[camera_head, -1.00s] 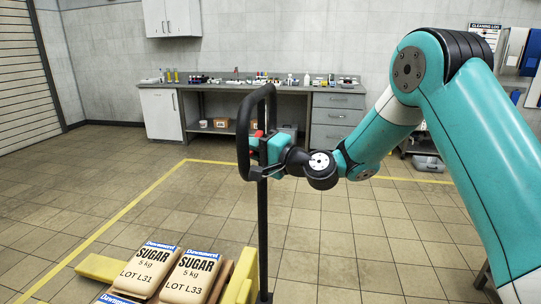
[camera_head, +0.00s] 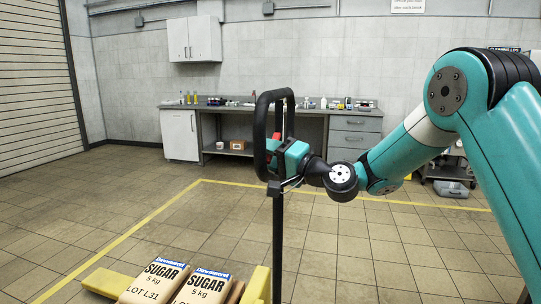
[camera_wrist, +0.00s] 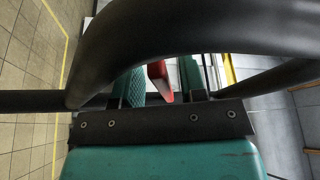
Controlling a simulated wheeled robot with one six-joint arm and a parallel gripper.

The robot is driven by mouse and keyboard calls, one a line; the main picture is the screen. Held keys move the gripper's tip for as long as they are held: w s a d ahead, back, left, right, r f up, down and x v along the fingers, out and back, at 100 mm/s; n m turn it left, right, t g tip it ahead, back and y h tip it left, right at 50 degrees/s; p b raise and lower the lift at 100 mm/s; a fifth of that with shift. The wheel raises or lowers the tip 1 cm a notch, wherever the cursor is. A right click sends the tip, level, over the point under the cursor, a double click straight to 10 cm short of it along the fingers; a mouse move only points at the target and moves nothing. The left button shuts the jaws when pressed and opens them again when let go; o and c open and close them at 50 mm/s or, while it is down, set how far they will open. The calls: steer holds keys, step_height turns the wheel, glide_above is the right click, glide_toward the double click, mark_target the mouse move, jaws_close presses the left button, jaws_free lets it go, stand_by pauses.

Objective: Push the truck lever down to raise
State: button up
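The truck's black loop handle (camera_head: 262,140) stands upright on a dark post (camera_head: 278,235) in the head view. It also crosses the top of the wrist view as a thick black bar (camera_wrist: 180,35). The red lever (camera_wrist: 159,80) is inside the loop. Only a small red part (camera_head: 276,136) of it shows in the head view. My gripper (camera_wrist: 162,82) reaches into the loop from the right. Its two teal fingers are apart, one on each side of the red lever. The lever is nearer the left finger, with a gap to the right one.
A workbench (camera_head: 270,109) with bottles stands by the far wall. The tiled floor between is clear, with a yellow line (camera_head: 140,223).

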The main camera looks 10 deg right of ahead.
steer(key=b+v, duration=1.1)
steer(key=v, duration=0.6)
steer(key=shift+s+f+b, duration=0.2)
steer(key=shift+b, duration=0.1)
steer(key=shift+d, duration=0.1)
steer(key=s+a+f+n+g, duration=0.5)
steer(key=s+a+g, duration=0.1)
steer(key=a, duration=0.3)
steer(key=s+a+f+n+g+h, duration=0.3)
steer(key=s+f+n+g+h, duration=0.4)
steer(key=s, duration=0.5)
steer(key=s+d+f+g+h, duration=0.1)
steer(key=s+d+f+h, duration=0.25)
steer(key=s, duration=0.55)
step_height(320, 180, up, 23)
steer(key=y+p, duration=0.1)
steer(key=p, duration=2.2)
steer(key=shift+w+f+p, duration=0.2)
steer(key=shift+w+p, duration=0.15)
